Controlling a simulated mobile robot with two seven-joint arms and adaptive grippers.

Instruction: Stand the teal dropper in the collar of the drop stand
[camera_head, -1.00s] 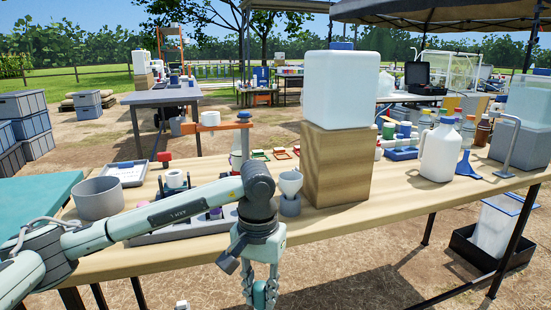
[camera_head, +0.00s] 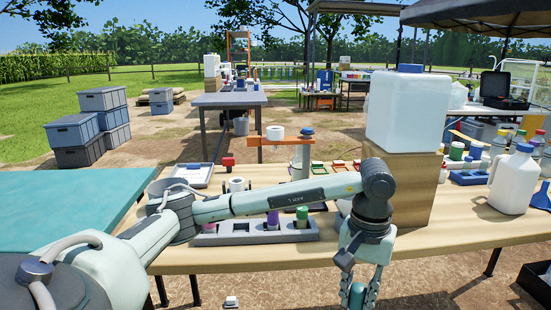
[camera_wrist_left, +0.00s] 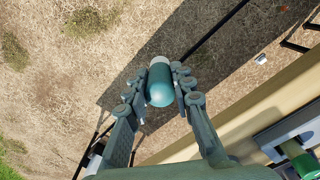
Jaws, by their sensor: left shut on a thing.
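The teal dropper (camera_wrist_left: 159,90) is between the fingers of my left gripper (camera_wrist_left: 160,75), with its rounded teal end toward the wrist camera and a pale part beyond. In the head view my left gripper (camera_head: 359,290) points down in front of the table's near edge, shut on the dropper (camera_head: 356,297), whose lower part is cut off by the frame. My right gripper is not in view.
A grey rack (camera_head: 255,238) with colored vials lies behind my left arm. A wooden block (camera_head: 408,190) carrying a white container (camera_head: 408,112) stands right of the stand. A white jug (camera_head: 513,182) is farther right. A tray (camera_head: 192,175) lies at the back left.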

